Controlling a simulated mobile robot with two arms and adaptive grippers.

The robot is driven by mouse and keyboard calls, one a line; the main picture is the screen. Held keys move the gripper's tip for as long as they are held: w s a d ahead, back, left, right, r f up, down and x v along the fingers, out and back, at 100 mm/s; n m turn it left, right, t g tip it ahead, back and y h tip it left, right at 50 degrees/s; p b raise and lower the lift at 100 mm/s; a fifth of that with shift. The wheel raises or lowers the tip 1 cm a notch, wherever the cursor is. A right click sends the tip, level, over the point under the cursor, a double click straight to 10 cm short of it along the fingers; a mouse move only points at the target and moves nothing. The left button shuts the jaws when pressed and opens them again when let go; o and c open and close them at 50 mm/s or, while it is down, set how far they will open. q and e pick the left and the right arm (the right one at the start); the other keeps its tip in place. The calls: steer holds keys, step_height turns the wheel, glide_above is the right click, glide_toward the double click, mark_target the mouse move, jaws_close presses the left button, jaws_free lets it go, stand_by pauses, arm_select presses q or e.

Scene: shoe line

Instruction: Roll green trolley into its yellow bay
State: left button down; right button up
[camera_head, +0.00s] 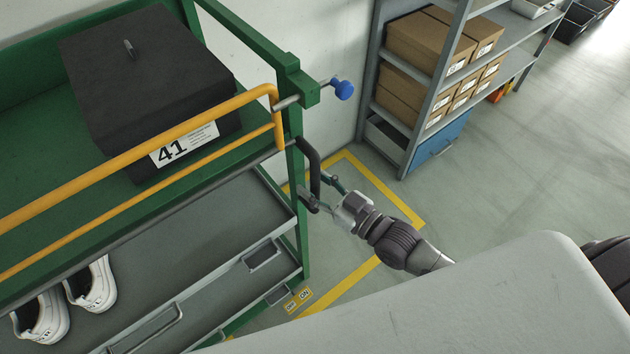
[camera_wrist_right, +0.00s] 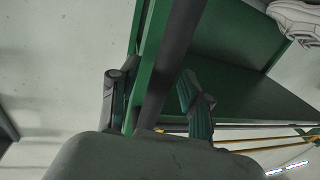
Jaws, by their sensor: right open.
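The green trolley (camera_head: 297,215) fills the left of the head view, with a black upright handle (camera_head: 314,160) on its right end post. My right gripper (camera_head: 323,191) is open at the lower part of this handle. In the right wrist view the dark handle bar (camera_wrist_right: 168,62) runs between the two spread fingers of the gripper (camera_wrist_right: 155,88); I cannot tell whether they touch it. The yellow bay outline (camera_head: 392,190) is on the floor to the right of the trolley, partly hidden by trolley and arm. My left gripper is not in view.
The trolley carries a black box (camera_head: 140,75) labelled 41 behind a yellow rail (camera_head: 150,136), with white shoes (camera_head: 92,286) lower down. A blue knob (camera_head: 344,90) sticks out. A grey shelf (camera_head: 433,100) with cartons stands beyond the bay. Floor at right is clear.

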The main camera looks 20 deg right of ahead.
jaws_close()
stand_by(0.3)
steer(key=shift+w, duration=0.1)
